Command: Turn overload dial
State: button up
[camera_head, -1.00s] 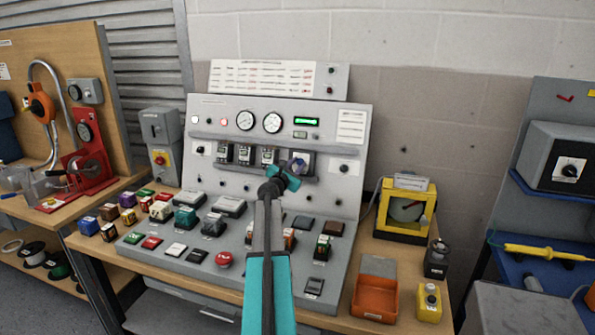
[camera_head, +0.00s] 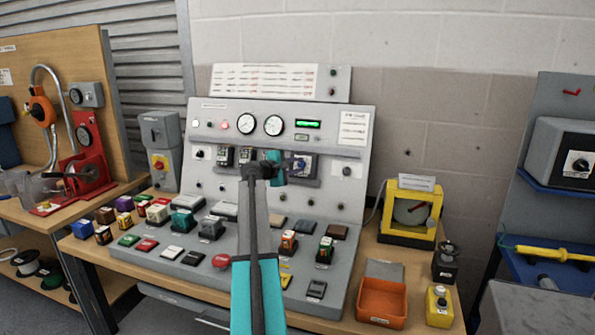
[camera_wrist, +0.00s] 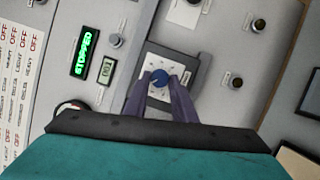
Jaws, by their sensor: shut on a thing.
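The overload dial is a small blue knob (camera_wrist: 159,77) on a pale plate with markings (camera_wrist: 158,92), set in a dark grey module on the sloping panel. In the wrist view my gripper (camera_wrist: 164,80) has its two purple fingers closed around the knob, one on each side. In the head view my gripper (camera_head: 297,164) is at the right end of the row of modules on the panel (camera_head: 350,190). My teal wrist and arm hide part of that row, and the knob itself is hard to make out there.
A green display (camera_wrist: 84,50) reads STOPPED, with a smaller grey display (camera_wrist: 105,71) beside it. Two round gauges (camera_head: 274,125) sit above the modules. Buttons and small blocks (camera_head: 288,243) cover the lower desk. A yellow-framed device (camera_head: 410,212) and orange bin (camera_head: 381,303) stand right.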

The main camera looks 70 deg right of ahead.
jog(key=m, duration=0.2)
jog(key=m+y+b, duration=0.1)
jog(key=m, duration=0.1)
jog(key=shift+m+y, duration=0.3)
jog(key=shift+m, duration=0.1)
jog(key=m+y, duration=0.1)
jog(key=m, duration=0.3)
jog(key=shift+r+b, duration=0.2)
jog(key=shift+b, duration=0.2)
jog(key=o, duration=1.1)
jog(key=shift+d+r, duration=0.1)
jog(key=shift+c, duration=0.2)
jog(key=shift+r+t, duration=0.1)
jog(key=shift+t, duration=0.2)
jog(key=v, duration=1.3)
jog(key=shift+w+a+r+b, duration=0.15)
jog(key=shift+a+r+b, duration=0.1)
jog(key=shift+b, duration=0.15)
